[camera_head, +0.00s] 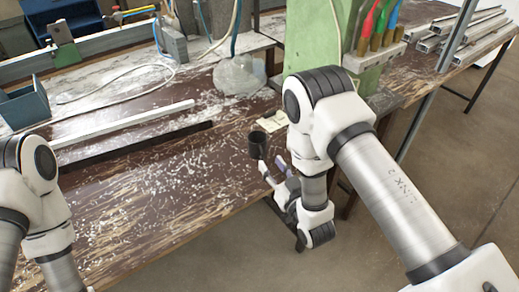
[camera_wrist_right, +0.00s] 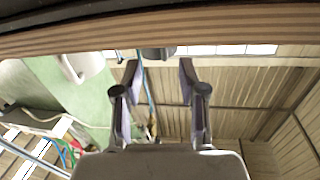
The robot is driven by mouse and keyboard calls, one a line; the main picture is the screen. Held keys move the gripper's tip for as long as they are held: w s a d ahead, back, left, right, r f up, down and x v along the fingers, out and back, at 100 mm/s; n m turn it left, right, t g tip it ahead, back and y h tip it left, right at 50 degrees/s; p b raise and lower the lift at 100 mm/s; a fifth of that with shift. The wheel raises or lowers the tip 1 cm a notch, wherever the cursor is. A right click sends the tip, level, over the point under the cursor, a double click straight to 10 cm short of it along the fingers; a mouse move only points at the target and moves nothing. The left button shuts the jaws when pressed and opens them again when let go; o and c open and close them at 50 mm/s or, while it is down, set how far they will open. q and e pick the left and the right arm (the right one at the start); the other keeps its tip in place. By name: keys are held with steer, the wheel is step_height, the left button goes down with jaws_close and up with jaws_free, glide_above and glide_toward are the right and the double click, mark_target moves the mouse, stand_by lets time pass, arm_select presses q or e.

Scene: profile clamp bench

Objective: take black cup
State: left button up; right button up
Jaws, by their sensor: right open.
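The black cup (camera_head: 258,146) stands upright near the right front edge of the worn brown bench. My right gripper (camera_head: 272,168) is low at that edge, on the near side of the cup, with its fingers toward it. In the right wrist view, which is upside down, the fingers (camera_wrist_right: 158,80) are wide apart with nothing held. The cup shows as a dark shape (camera_wrist_right: 158,53) beyond the fingertips, in line with the gap between them. My left arm shows at the left edge of the head view; its gripper is outside the picture.
A green machine (camera_head: 308,40) stands behind the cup. Pale flat pieces (camera_head: 270,123) lie just past it. A white bar (camera_head: 125,133) and a black bar (camera_head: 140,149) lie to the left, near a blue-grey box (camera_head: 24,106). The bench between is mostly clear.

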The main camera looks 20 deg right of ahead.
mark_target(262, 154)
steer(key=w, duration=0.1)
steer(key=w+a+p, duration=0.1)
steer(key=w, duration=0.2)
steer(key=shift+w+a+r, duration=0.25)
steer(key=shift+r, duration=0.05)
steer(key=shift+w+d+f, duration=0.15)
steer(key=shift+w+f, duration=0.1)
steer(key=shift+w, duration=0.15)
jaws_close()
steer(key=shift+r, duration=0.15)
